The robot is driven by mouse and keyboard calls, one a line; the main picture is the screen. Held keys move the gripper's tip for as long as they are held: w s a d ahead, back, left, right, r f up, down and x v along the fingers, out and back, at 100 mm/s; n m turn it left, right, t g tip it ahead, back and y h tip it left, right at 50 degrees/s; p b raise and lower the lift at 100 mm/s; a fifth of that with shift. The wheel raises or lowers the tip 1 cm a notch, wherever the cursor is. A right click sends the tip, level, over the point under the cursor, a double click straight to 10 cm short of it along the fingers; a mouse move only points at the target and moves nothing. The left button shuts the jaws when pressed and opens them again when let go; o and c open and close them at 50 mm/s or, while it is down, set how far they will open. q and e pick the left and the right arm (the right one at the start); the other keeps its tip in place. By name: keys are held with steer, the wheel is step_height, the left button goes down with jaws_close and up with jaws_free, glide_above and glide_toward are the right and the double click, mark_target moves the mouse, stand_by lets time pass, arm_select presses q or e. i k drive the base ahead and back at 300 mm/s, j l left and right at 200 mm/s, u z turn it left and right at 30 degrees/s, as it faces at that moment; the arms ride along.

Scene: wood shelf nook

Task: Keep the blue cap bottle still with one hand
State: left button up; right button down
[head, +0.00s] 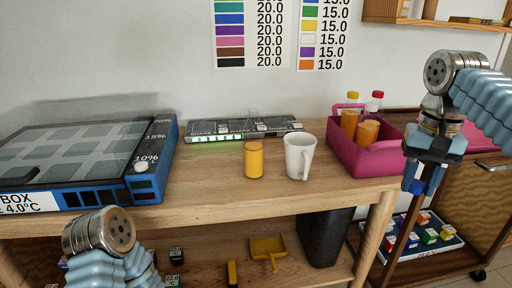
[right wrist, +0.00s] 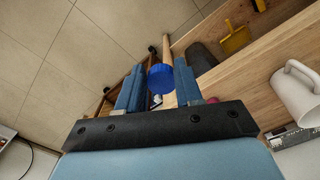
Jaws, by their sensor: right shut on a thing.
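The blue cap bottle shows mainly as its round blue cap (right wrist: 160,77) in the right wrist view, between the two blue finger pads. My right gripper (right wrist: 159,92) is shut on it. In the head view my right gripper (head: 422,180) points down in front of the table's right end, beside the pink basket. Blue shows at its fingertips there, but cap and pads are hard to tell apart. Most of the bottle's body is hidden. My left arm shows at the bottom left of the head view, but its gripper fingers are not in view.
The pink basket (head: 378,160) holds several bottles. A white mug (head: 299,156) and an orange cylinder (head: 254,160) stand on the wooden table (head: 210,192). A blue box (head: 165,150) fills the left. A black bin (head: 323,238) and yellow dustpan (head: 268,248) are below.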

mark_target(254, 132)
steer(key=i+l+u, duration=0.2)
steer(key=u, duration=0.15)
steer(key=i+l+u, duration=0.1)
steer(key=l+u, duration=0.25)
steer(key=i+l+u, duration=0.1)
steer(key=l+u, duration=0.65)
